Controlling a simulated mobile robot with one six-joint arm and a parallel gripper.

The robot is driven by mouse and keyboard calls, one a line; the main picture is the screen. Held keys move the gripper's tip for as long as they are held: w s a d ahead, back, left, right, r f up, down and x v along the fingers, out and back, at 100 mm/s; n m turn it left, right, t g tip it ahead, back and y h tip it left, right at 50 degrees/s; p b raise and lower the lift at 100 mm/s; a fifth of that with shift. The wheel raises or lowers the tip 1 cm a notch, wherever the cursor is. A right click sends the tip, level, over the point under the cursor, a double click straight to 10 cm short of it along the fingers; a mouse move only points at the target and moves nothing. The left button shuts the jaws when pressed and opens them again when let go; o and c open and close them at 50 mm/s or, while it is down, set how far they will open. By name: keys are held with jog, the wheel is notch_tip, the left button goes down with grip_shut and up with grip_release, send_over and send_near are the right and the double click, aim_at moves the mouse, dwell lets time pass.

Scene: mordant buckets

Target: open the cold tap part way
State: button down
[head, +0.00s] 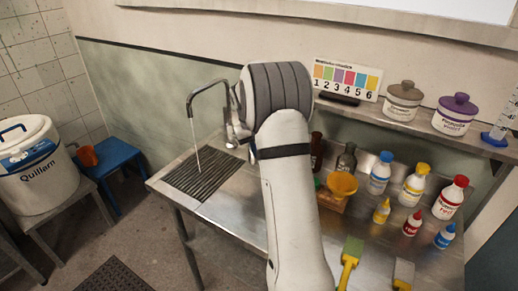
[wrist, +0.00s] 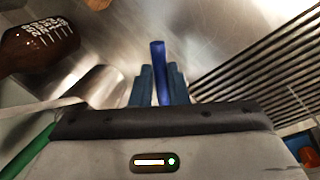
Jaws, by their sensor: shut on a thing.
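The metal tap (head: 208,87) stands at the back of the steel bench, its spout arching left over the drain grate (head: 203,175). A thin pale stream, apparently water, falls from the spout onto the grate. In the wrist view my gripper (wrist: 160,76) is shut on a blue lever (wrist: 158,52), which looks like the cold tap's handle. The lever stands between the two fingers and sticks out past their tips. In the head view my arm hides the gripper and the tap's handles.
A brown bottle (wrist: 38,42) is close by at left in the wrist view. Right of my arm, a yellow funnel (head: 342,184) and several bottles crowd the bench. A shelf (head: 365,112) with lidded jars is above. A white Quillarn bucket (head: 30,190) stands far left.

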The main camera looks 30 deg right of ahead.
jog(key=shift+f, duration=0.1)
jog(key=c, duration=1.4)
grip_release()
notch_tip(320, 180, up, 8)
jog(key=a, duration=0.1)
jog(key=shift+w+a+b, duration=0.2)
jog(key=shift+a+b, duration=0.15)
jog(key=shift+s, duration=0.1)
